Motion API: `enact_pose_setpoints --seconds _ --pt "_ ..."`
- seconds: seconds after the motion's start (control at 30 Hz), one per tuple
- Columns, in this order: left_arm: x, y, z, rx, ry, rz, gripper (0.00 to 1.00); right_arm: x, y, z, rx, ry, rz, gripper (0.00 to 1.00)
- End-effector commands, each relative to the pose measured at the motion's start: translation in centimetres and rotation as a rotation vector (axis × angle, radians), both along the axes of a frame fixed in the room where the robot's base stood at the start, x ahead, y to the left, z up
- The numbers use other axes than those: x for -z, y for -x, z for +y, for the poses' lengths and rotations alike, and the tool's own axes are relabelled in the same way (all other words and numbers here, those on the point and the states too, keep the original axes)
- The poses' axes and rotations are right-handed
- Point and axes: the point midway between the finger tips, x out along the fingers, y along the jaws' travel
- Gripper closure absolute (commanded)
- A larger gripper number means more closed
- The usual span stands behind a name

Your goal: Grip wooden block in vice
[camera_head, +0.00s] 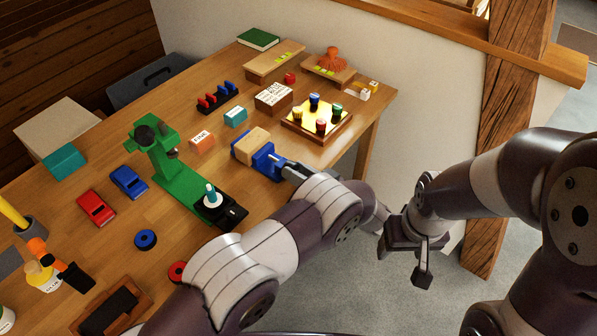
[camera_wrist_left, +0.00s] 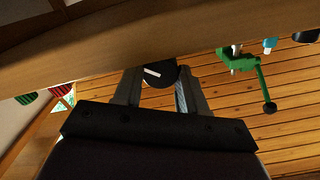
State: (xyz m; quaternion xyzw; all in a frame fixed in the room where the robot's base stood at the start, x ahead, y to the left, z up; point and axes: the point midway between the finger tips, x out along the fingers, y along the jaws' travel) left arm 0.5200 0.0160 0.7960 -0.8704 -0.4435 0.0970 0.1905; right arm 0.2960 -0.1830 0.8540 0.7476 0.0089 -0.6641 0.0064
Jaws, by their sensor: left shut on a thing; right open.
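The blue vice (camera_head: 268,163) stands near the table's right-hand edge. The tan wooden block (camera_head: 254,138) sits upright between its blue jaws; I cannot tell whether they press on it. My left gripper (camera_head: 290,172) is at the vice's front end, partly hidden by my own arm. In the left wrist view its two fingers (camera_wrist_left: 158,80) close on a dark round knob (camera_wrist_left: 160,73) with a white mark, at the vice's front. My right gripper (camera_head: 402,262) is open and empty, off the table over the floor, away from the vice.
A timber post (camera_head: 494,150) stands beyond the right gripper.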

Motion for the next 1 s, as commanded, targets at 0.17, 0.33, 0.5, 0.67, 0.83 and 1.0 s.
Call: enact_pose_setpoints --seconds 0.17,0.33,0.5,0.67,0.83,1.0 --pt "-0.02 -0.02 -0.01 0.000 -0.038 0.052 0.89 -0.06 0.00 0.00 0.000 0.000 0.000 0.33" --pt "-0.01 -0.02 -0.02 0.000 -0.056 0.077 0.89 -0.08 0.00 0.00 0.000 0.000 0.000 0.33" --pt "-0.01 -0.03 -0.02 0.000 -0.060 0.083 0.89 -0.08 0.00 0.00 0.000 0.000 0.000 0.33" --pt "-0.01 -0.03 -0.02 0.000 -0.060 0.083 0.89 -0.08 0.00 0.00 0.000 0.000 0.000 0.33" --pt "-0.01 -0.03 -0.02 0.000 -0.060 0.083 0.33 -0.07 0.00 0.00 0.000 0.000 0.000 0.33" --pt "0.01 -0.02 -0.02 0.000 -0.060 0.083 0.33 -0.07 0.00 0.00 0.000 0.000 0.000 0.33"
